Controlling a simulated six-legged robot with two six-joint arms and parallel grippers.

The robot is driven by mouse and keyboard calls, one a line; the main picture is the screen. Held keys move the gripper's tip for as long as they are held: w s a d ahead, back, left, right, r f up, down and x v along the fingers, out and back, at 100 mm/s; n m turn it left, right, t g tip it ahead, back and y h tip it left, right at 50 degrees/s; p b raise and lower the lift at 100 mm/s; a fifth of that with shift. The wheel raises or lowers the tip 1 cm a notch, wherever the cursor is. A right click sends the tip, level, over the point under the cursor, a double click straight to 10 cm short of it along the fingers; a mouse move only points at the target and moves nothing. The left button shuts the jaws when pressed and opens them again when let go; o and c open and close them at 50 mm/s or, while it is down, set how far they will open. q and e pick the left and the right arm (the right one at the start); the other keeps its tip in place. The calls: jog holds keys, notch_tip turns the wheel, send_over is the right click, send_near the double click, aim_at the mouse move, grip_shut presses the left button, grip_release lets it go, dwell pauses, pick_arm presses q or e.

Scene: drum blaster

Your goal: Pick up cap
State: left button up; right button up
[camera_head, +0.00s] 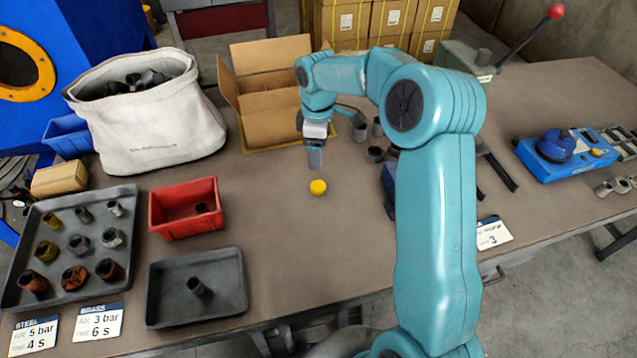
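A small yellow cap (318,187) sits on the brown tabletop near the middle of the table. My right arm comes in from the bottom right and reaches over the table. My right gripper (315,160) points down just above and behind the cap in the picture, and it looks apart from it. Its fingers show nearly edge-on, so I cannot tell whether they are open or shut. My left gripper is not in view.
An open cardboard box (270,132) stands behind the gripper. A red bin (185,222), a black tray (165,305) and a tray of fittings (50,285) lie to the left. Several dark cylinders (376,154) stand behind my arm. The table in front of the cap is clear.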

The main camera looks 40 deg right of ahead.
send_over(319, 185)
jog(key=f, duration=0.7)
jog(key=shift+s+a, duration=0.1)
jog(key=shift+a, duration=0.2)
jog(key=f, duration=0.4)
jog(key=f+p, duration=0.1)
jog(key=f, duration=0.1)
jog(key=shift+d, duration=0.25)
jog(key=c, duration=1.1)
